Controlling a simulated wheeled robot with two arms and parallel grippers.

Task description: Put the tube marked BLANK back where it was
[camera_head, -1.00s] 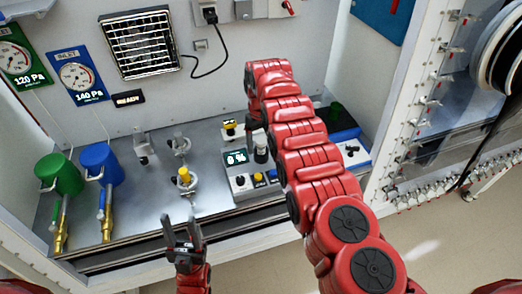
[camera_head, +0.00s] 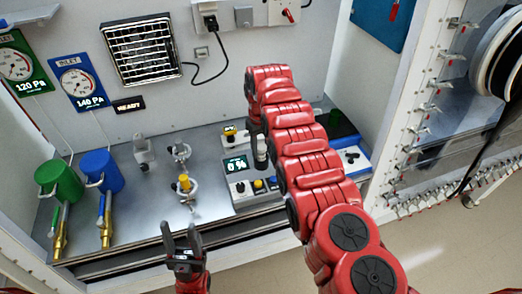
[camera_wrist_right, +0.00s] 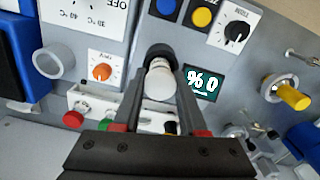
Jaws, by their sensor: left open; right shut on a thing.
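My right gripper (camera_wrist_right: 161,93) is shut on a tube (camera_wrist_right: 159,80) with a pale, rounded end. In the right wrist view the tube lines up with a dark round collar (camera_wrist_right: 157,52) on the grey instrument panel; I cannot tell whether it sits in it. No BLANK mark is readable. A white rack (camera_wrist_right: 88,97) with red, green and dark caps lies partly hidden behind the gripper. In the head view my right arm hides most of this spot. My left gripper (camera_head: 182,238) is open and empty at the bench's front edge.
A display reading 0 % (camera_head: 236,164) with knobs and buttons is beside the collar. A yellow-topped clamp (camera_head: 185,184) stands left of it. Green (camera_head: 58,180) and blue (camera_head: 101,170) canisters stand at far left. An empty grey ring (camera_wrist_right: 47,62) is near the rack.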

